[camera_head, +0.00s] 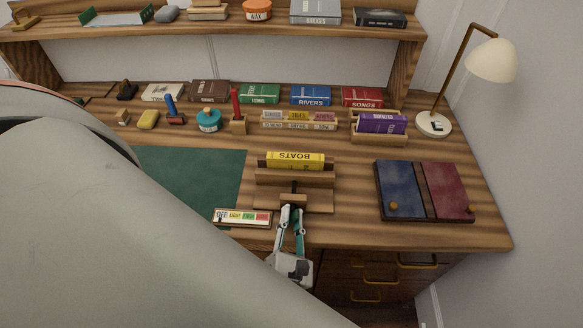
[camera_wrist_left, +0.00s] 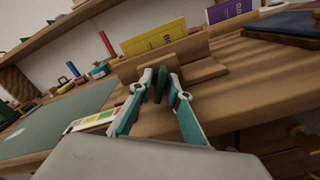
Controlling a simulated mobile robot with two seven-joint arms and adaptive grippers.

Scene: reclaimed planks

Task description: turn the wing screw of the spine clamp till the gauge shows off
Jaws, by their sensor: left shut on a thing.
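The spine clamp (camera_head: 315,197) is a wooden stand near the front edge of the desk. A yellow book marked BOATS (camera_head: 296,160) stands in it; the book also shows in the left wrist view (camera_wrist_left: 153,38). My left gripper (camera_head: 291,208) reaches the front of the clamp and is shut on the wing screw, which its fingertips (camera_wrist_left: 160,78) mostly hide. The gauge (camera_head: 243,217) is a strip left of the gripper, with OFF at its left end, then yellow, green and red fields. Its pointer is too small to read surely. My right gripper is not in view.
A green mat (camera_head: 190,176) lies left of the clamp. A blue and dark red board pair (camera_head: 424,190) lies to the right. Books, stamps and small racks line the back, with a lamp (camera_head: 490,60) at the right. My left arm covers the lower left.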

